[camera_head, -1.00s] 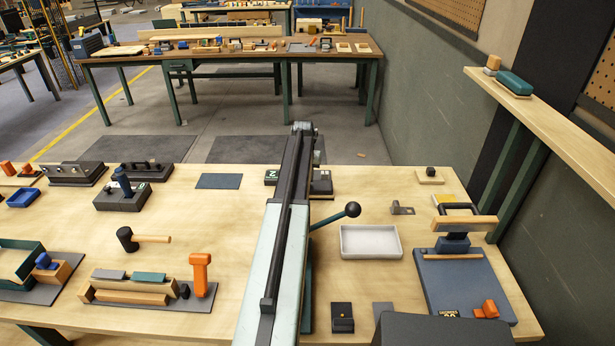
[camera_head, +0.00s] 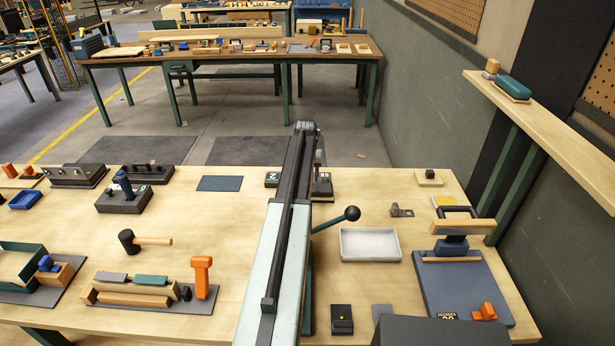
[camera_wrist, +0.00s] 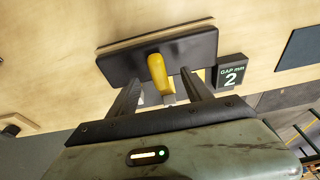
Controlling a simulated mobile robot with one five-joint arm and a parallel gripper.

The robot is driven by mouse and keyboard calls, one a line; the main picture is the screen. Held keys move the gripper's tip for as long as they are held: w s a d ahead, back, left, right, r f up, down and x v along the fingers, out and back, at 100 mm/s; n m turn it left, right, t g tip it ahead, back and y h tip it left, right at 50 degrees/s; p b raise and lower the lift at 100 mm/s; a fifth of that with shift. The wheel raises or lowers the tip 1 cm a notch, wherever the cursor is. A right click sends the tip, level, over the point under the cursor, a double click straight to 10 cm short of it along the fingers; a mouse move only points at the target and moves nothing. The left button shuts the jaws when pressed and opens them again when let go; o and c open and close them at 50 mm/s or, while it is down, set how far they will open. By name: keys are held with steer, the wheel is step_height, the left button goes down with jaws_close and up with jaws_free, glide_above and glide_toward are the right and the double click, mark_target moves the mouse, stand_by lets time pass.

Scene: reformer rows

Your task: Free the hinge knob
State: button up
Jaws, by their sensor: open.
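In the wrist view a yellow knob-like handle (camera_wrist: 157,70) stands on a long black block (camera_wrist: 195,50). I take it for the hinge knob, but no hinge is clearly visible. My gripper (camera_wrist: 160,77) is open, one finger on each side of the handle, with a gap on both sides. A pale metal piece shows below the handle. In the head view the block (camera_head: 323,188) is partly hidden behind my arm, and the handle cannot be made out.
In the head view, a black ball (camera_head: 352,213) on a rod sticks out beside my arm. A white tray (camera_head: 370,244), an angle bracket (camera_head: 402,211) and a blue press-like fixture (camera_head: 463,290) lie right. A mallet (camera_head: 127,241) and fixtures lie left. Bare wood surrounds them.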

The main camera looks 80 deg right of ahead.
steer(key=p+v, duration=0.2)
steer(key=d+p+v, duration=0.1)
steer(key=p+v, duration=0.1)
steer(key=v, duration=0.1)
steer(key=shift+d+r+p, duration=0.1)
steer(key=shift+r+p, duration=0.3)
steer(key=shift+r, duration=0.05)
steer(key=shift+f, duration=0.1)
